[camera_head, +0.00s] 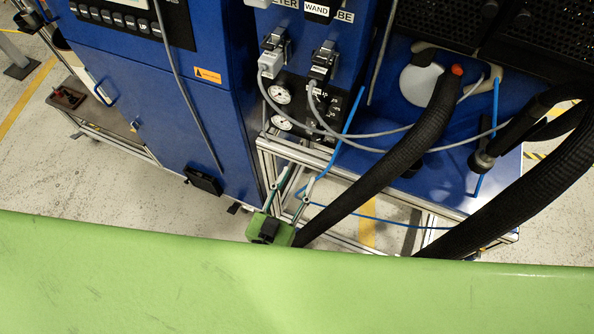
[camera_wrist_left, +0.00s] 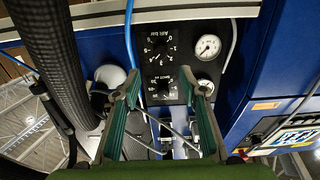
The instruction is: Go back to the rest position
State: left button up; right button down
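My left gripper (camera_head: 297,180) reaches up from behind the green surface along the bottom of the head view. Its green body and two thin fingers show in front of the aluminium frame. In the left wrist view the fingers of my left gripper (camera_wrist_left: 162,85) stand wide apart with nothing held between them. Beyond them is a black control panel (camera_wrist_left: 163,50) with knobs and a round gauge (camera_wrist_left: 208,47). I cannot tell the exact gap to the panel. My right gripper is in neither view.
A blue cabinet (camera_head: 165,95) stands at the left. A thick black hose (camera_head: 390,155) runs close to the right of my left gripper, with a second hose (camera_head: 530,190) farther right. Grey cables (camera_head: 400,132) and blue tubes hang nearby. Pale floor (camera_head: 80,175) shows at the left.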

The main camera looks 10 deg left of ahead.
pick_arm(q)
jog(key=s+a+f+g+y, duration=0.1)
jog(key=s+a+f+g, duration=0.15)
jog(key=f, duration=0.65)
jog(key=s+a+f+g, duration=0.2)
jog(key=s+f, duration=0.2)
jog(key=f, duration=0.4)
jog(key=s+a+f+g+y, duration=0.1)
jog(key=s+a+f+g, duration=0.15)
jog(key=f, duration=0.65)
jog(key=s+a+f+g+y, duration=0.1)
jog(key=s+a+f+g, duration=0.2)
jog(key=s, duration=0.5)
jog(key=s+a+f+g+y, duration=0.1)
jog(key=s+a+f+g, duration=0.2)
jog(key=s+a+f, duration=0.2)
jog(key=s+a+f+n+g+y, duration=0.1)
jog(key=s+a+f+g, duration=0.2)
jog(key=s+f, duration=0.5)
jog(key=s+a, duration=0.1)
jog(key=s, duration=0.2)
jog(key=shift+a+f+y, duration=0.15)
jog(key=shift+a+y, duration=0.15)
